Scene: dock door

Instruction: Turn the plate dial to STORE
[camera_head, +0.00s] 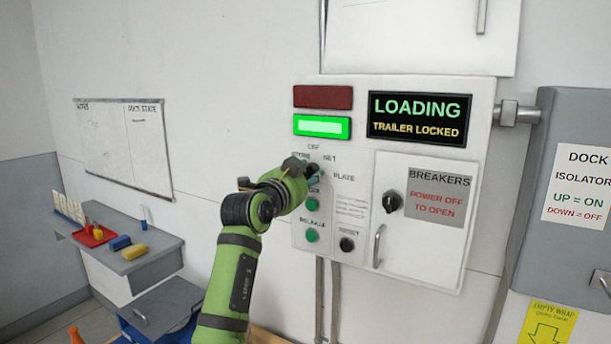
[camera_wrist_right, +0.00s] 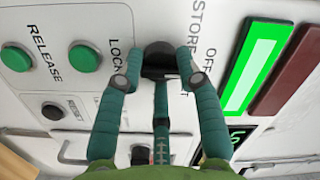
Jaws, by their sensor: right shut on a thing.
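The plate dial (camera_wrist_right: 158,50) is a black knob on the white control panel (camera_head: 362,95), with the labels OFF, STORE and SET by it and PLATE to its right in the head view. My right gripper (camera_head: 302,170) is at the dial and hides most of it there. In the right wrist view its teal fingers are shut on the dial from both sides. Which label the dial points at cannot be told. My left gripper is not in view.
The display (camera_head: 419,119) reads LOADING, TRAILER LOCKED. The green lamp (camera_head: 322,127) is lit; the red lamp (camera_head: 323,97) is dark. Below the dial are green buttons (camera_head: 312,235) and a black RESET knob (camera_head: 347,244). The breaker door (camera_head: 420,240) is closed, with a black knob (camera_head: 391,201) beside its sign.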

